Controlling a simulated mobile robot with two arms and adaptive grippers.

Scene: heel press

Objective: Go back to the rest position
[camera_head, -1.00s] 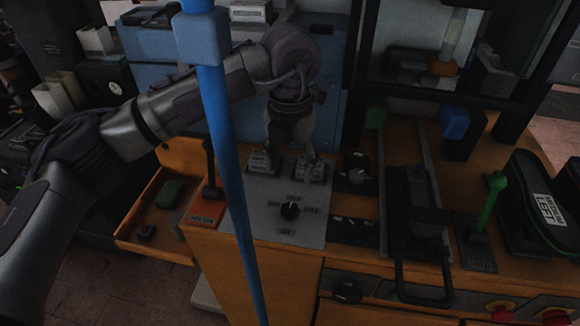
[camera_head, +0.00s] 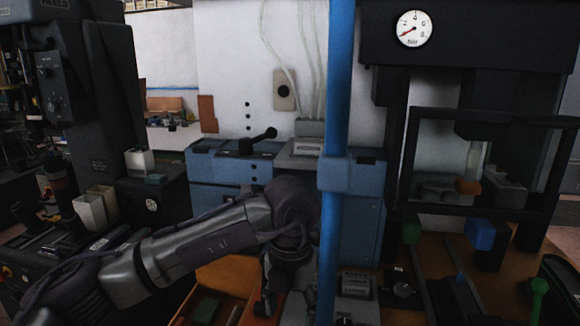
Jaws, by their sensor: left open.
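My left arm reaches in from the lower left of the head view. Its dark gripper (camera_head: 288,303) points down at the bottom edge, open, with its fingertips partly cut off by the frame. It is left of a grey switch block (camera_head: 355,283) on the control panel and appears apart from it. Nothing shows between its fingers. My right gripper is not in view.
A blue upright pole (camera_head: 341,90) stands just right of my gripper. A press with a pressure gauge (camera_head: 413,29) fills the right. A blue cabinet (camera_head: 217,170) stands behind my arm. An orange drawer (camera_head: 222,276) lies beneath it. Dark machinery (camera_head: 90,120) stands left.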

